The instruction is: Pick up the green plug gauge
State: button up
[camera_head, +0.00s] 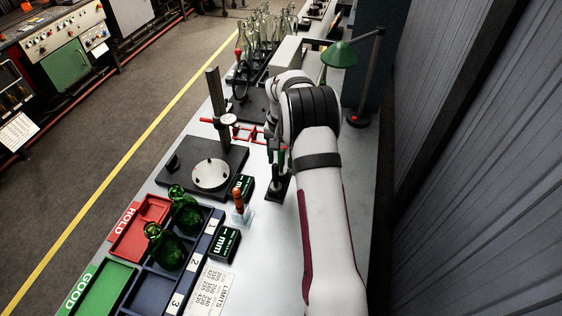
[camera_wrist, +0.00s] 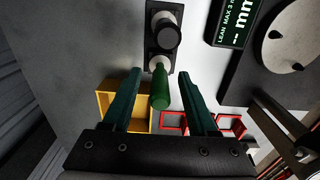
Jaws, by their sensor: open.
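The green plug gauge (camera_wrist: 160,88) has a green, bottle-shaped handle and stands in a black stand (camera_wrist: 153,60). In the head view its green handle (camera_head: 282,157) shows just under my wrist, above the black stand (camera_head: 278,187). A second, dark-handled gauge (camera_wrist: 166,32) stands in the same stand. My gripper (camera_wrist: 160,76) is open, with a dark green finger on each side of the green handle and visible space between. Contact with the handle is not apparent.
A yellow box (camera_wrist: 104,100) and red frames (camera_wrist: 228,122) lie beyond the gauge. An orange-handled gauge (camera_head: 238,197), black display boxes (camera_head: 225,243) and a dial stand (camera_head: 212,130) are nearby. Green bottles (camera_head: 165,250) stand in a divided tray.

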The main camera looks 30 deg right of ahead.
jog(key=shift+f, duration=0.5)
grip_shut()
jog(key=shift+r, duration=0.15)
